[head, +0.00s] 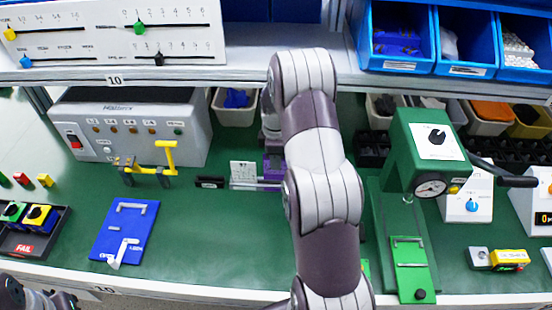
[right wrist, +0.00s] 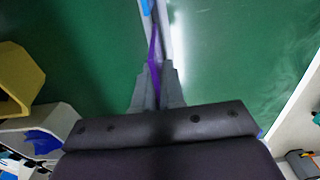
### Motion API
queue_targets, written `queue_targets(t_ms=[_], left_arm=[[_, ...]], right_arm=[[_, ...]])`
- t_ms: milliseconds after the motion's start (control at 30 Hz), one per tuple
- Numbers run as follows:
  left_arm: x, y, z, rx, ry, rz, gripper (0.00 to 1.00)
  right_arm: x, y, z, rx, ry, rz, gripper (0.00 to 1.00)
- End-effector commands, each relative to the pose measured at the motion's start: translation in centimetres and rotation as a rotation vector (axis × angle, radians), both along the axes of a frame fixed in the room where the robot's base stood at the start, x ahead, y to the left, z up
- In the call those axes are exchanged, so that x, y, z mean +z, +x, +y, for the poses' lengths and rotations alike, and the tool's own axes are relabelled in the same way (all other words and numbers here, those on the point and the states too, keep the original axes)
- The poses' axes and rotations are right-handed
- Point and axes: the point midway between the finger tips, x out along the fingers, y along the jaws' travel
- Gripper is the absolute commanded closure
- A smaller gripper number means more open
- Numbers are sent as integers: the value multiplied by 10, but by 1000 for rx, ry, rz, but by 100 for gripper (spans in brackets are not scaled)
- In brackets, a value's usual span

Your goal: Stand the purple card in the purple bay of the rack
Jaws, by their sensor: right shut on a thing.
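In the right wrist view my right gripper (right wrist: 158,72) is shut on a thin purple card (right wrist: 154,50), seen nearly edge-on between the fingertips. Pale upright strips, one with a blue patch, flank the card's far end; I cannot tell whether they touch it. In the head view a purple piece (head: 273,168) shows beside my right arm at the back of the bench; I cannot tell whether it is the card or part of the rack. My arm hides the right fingertips there. Part of my left arm shows at the bottom left corner; its jaws are not clear.
A white label plate (head: 243,174) and a black block (head: 210,182) stand left of the purple piece. A grey power box (head: 135,125) is behind left, a green press (head: 425,150) to the right. A blue plate (head: 124,230) lies front left. The green bench between is clear.

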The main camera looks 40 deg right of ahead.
Motion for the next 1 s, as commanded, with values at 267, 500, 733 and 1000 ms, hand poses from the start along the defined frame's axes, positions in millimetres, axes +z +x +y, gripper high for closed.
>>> queue_targets(t_ms=[267, 500, 733, 1000], left_arm=[[3, 0, 0, 0, 0, 0, 100], [3, 0, 0, 0, 0, 0, 100], [8, 0, 0, 0, 0, 0, 100], [7, 0, 0, 0, 0, 0, 100]], right_arm=[[0, 0, 0, 0, 0, 0, 100], [0, 0, 0, 0, 0, 0, 100], [2, 0, 0, 0, -1, -1, 100], [0, 0, 0, 0, -1, -1, 100]])
